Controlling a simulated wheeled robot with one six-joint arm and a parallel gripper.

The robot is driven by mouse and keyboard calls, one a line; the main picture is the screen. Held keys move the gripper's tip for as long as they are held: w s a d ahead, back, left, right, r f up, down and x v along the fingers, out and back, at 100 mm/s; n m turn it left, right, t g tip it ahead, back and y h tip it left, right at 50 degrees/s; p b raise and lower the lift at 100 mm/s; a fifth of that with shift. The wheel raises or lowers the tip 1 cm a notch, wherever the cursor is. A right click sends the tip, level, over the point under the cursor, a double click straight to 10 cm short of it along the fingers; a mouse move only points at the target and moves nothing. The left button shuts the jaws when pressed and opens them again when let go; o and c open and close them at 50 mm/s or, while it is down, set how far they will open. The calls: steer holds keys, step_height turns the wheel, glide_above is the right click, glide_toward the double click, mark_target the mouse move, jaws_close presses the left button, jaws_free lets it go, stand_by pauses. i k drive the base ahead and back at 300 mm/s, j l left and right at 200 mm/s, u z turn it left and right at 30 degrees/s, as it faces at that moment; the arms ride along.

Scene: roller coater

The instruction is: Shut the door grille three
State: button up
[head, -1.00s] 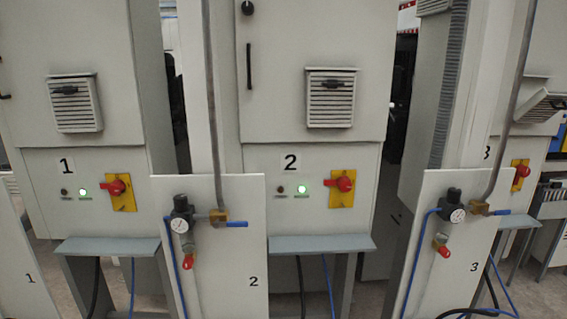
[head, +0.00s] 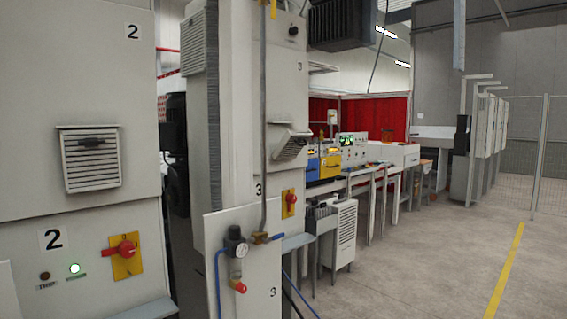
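Cabinet three (head: 272,110) stands in the middle left of the head view, marked 3 on its front. Its door grille (head: 291,146) is a small louvred cover that tilts out from the cabinet front, so it stands open. Part of the cabinet is hidden behind a grey post and a panel marked 3 (head: 262,285). My gripper is not in view.
Cabinet two (head: 75,130) is close at the left, its grille (head: 90,158) lying near its front. The panel carries a gauge, valve and blue hoses. A bench with instruments (head: 352,150) stands beyond. Open floor (head: 420,265) with a yellow line lies at the right.

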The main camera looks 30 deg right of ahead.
mark_target(289, 146)
steer(key=z, duration=1)
